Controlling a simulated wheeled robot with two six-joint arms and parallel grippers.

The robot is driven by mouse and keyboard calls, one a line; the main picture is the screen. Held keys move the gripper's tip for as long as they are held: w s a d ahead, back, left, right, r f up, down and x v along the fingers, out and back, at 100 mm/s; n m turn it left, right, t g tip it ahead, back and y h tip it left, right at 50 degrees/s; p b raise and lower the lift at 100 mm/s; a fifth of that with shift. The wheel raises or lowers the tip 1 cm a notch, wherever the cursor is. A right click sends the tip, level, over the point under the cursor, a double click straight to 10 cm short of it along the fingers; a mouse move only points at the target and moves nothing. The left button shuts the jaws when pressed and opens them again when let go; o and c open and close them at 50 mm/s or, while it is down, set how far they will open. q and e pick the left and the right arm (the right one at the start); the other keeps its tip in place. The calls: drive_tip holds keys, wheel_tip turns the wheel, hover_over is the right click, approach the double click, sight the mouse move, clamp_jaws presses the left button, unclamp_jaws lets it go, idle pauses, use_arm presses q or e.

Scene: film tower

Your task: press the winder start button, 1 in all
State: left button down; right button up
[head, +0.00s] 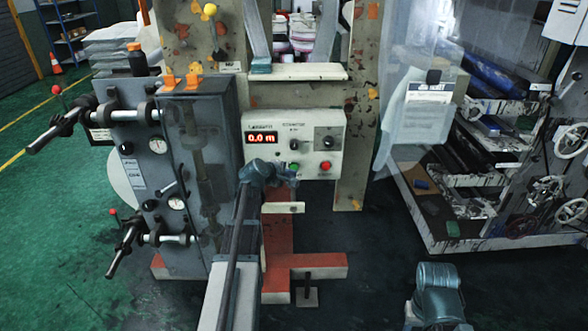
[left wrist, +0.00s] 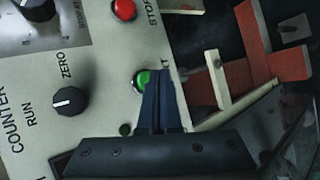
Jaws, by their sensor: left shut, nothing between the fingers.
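The green start button (head: 293,167) sits low on the panel, left of the red stop button (head: 325,166). My left gripper (head: 291,180) is shut and empty, its fingertips at the green button. In the left wrist view the gripper (left wrist: 161,75) overlaps the right side of the green button (left wrist: 140,79); the red button (left wrist: 124,9) is clear of it. I cannot tell whether the tips touch the button or press it in. My right gripper is not in view.
A grey box with gauges and lever handles (head: 150,150) stands left of the panel. A pale ledge (head: 297,72) juts out above it. A shelf rack (head: 470,200) with handwheels is at the right. Green floor (head: 45,200) lies open at the left.

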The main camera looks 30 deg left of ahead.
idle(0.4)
use_arm(q)
drive_tip(key=shift+w+a, duration=0.25)
drive_tip(key=shift+w, duration=0.1)
